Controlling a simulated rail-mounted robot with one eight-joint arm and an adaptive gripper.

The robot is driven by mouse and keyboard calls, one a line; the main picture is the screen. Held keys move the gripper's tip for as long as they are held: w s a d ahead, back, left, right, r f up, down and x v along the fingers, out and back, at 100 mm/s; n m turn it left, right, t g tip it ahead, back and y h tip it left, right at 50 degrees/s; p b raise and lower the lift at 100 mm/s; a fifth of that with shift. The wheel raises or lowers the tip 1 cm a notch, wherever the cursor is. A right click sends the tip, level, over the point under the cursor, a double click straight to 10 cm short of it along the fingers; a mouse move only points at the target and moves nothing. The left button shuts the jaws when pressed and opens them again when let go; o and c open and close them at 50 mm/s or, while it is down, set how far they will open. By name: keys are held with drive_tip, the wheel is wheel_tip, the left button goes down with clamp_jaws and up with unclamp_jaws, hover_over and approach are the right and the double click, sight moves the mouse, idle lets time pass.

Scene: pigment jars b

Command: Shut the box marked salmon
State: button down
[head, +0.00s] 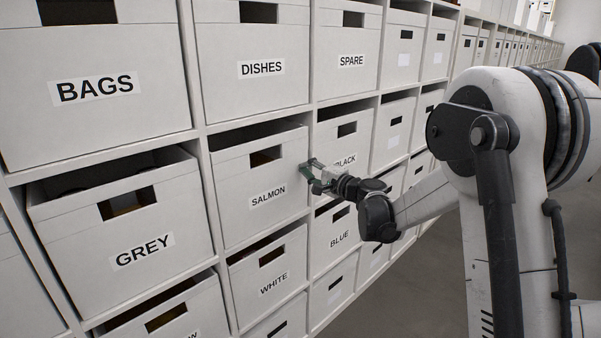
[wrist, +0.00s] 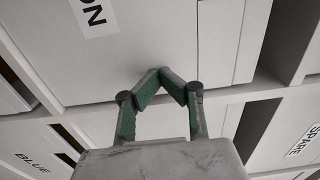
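The white box labelled SALMON (head: 259,190) sits in the middle of the shelf wall, with a cut-out handle hole above its label. It stands partly out of its bay, and a dark opening shows above its front. My gripper (head: 308,169) is at the right side of its front, level with the label. In the wrist view the gripper's green fingertips (wrist: 159,71) meet, with nothing between them. They point at the box's plain front (wrist: 145,35), near the label's end. Whether they touch it I cannot tell.
The GREY box (head: 124,222) at the lower left also stands out of its bay. The DISHES box (head: 255,60) is above, the WHITE box (head: 270,280) below, and the BLACK box (head: 345,142) to the right, partly behind my gripper. Open floor (head: 420,295) lies at the lower right.

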drive_tip(key=shift+w, duration=0.15)
drive_tip(key=p+v, duration=0.2)
drive_tip(key=v, duration=1.2)
drive_tip(key=s+a+r+n+g+h+p, duration=0.2)
drive_tip(key=s+r+n, duration=0.1)
drive_tip(key=s, duration=0.6)
drive_tip(key=s+a+r+n+g+h+p, duration=0.2)
drive_tip(key=s+r+g, duration=0.15)
drive_tip(key=s, duration=0.45)
drive_tip(key=s+d+n+h+p, duration=0.2)
drive_tip(key=s+d+h, duration=0.1)
drive_tip(key=s, duration=0.7)
drive_tip(key=s+d+n+g+h+p, duration=0.1)
drive_tip(key=s+d+h, duration=0.3)
drive_tip(key=s, duration=0.7)
drive_tip(key=shift+s+d+n+h+p, duration=0.3)
drive_tip(key=shift+d+n+p, duration=0.3)
drive_tip(key=shift+d+n, duration=0.25)
drive_tip(key=shift+a+r, duration=0.1)
